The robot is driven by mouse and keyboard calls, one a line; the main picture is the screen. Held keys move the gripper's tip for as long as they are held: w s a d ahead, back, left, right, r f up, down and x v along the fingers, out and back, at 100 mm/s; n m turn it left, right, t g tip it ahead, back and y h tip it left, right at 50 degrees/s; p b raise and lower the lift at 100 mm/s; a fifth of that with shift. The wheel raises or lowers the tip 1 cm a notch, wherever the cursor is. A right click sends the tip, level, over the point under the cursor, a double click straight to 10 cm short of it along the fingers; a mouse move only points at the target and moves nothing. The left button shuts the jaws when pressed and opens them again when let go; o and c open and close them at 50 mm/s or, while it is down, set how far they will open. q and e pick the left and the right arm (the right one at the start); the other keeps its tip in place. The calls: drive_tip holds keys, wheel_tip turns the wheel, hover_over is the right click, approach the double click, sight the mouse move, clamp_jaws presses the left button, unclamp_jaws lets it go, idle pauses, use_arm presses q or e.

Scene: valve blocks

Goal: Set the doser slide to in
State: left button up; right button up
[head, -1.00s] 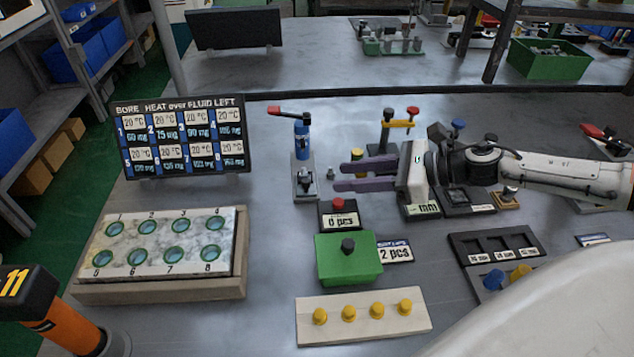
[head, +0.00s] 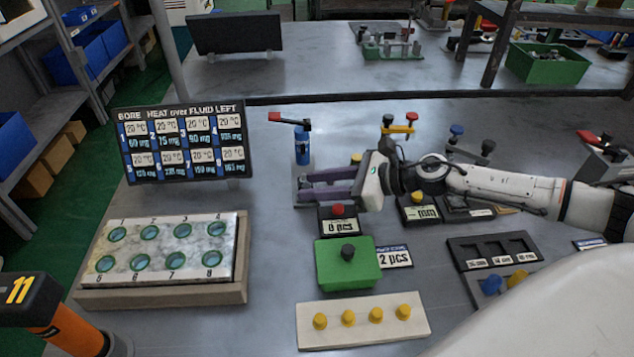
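A dosing stand with a blue cylinder (head: 302,147) and a red-tipped lever (head: 288,121) on top stands upright in the middle of the table; I take it to be the doser. Its low grey base is largely hidden behind my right gripper, so I cannot tell the slide's position. My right gripper (head: 303,186) reaches in from the right, low over the base. Its two purple fingers point left and are apart, one behind the other. I cannot see whether they touch the slide. My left gripper is not in view.
A red-button counter (head: 339,224) stands just in front of the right fingers, and a green box (head: 347,268) is nearer. A display board (head: 184,143) and a numbered block (head: 165,250) are at left. A yellow-barred stand (head: 398,130) is behind the gripper.

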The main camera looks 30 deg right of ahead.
clamp_jaws()
